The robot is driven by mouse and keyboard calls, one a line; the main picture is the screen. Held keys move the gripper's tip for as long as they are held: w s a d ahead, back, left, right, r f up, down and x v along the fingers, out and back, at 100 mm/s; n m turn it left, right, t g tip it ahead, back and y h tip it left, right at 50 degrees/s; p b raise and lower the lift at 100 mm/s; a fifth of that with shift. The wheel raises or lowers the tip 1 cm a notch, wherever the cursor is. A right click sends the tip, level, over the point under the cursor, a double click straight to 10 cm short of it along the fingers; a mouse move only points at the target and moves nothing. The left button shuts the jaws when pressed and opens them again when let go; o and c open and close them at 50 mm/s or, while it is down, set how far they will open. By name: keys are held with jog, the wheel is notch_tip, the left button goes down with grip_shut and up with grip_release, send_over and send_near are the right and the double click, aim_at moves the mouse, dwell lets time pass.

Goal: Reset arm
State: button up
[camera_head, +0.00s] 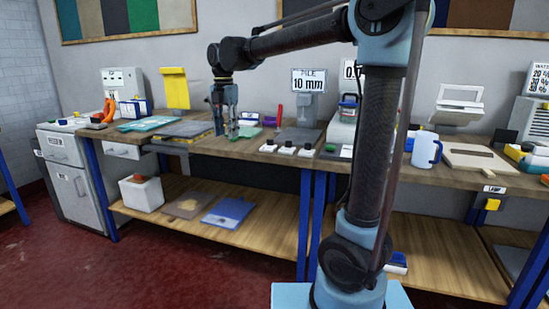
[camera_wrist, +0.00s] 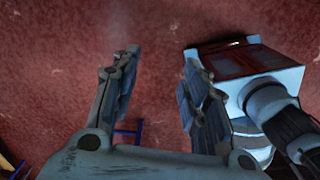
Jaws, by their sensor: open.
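My gripper (camera_head: 227,125) hangs at the end of my raised arm, fingers pointing down, and overlaps the bench top (camera_head: 245,146) in the head view. In the wrist view my gripper (camera_wrist: 160,72) has its two fingers wide apart with nothing between them. My arm reaches up from my base and bends left.
A lower shelf (camera_head: 250,235) holds a white box (camera_head: 141,194) and a blue sheet (camera_head: 228,213). The red floor (camera_head: 150,270) in front is clear.

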jog(key=s+d+f+m, duration=0.3)
jog(key=d+m, duration=0.2)
jog(key=d, duration=0.3)
jog(key=s+d+f+m+t, duration=0.1)
jog(key=s+d+f+m, duration=0.15)
jog(key=d+m, duration=0.4)
jog(key=s+d+f+m, duration=0.3)
jog(key=s+d+m, duration=0.1)
jog(key=d, duration=0.6)
jog(key=s+d+f+m+t, duration=0.1)
jog(key=s+d+f+m, duration=1)
jog(key=s+f+m, duration=0.2)
notch_tip(320, 180, down, 3)
jog(key=shift+d+r+m, duration=0.1)
jog(key=shift+d+m, duration=0.2)
jog(key=shift+m, duration=0.55)
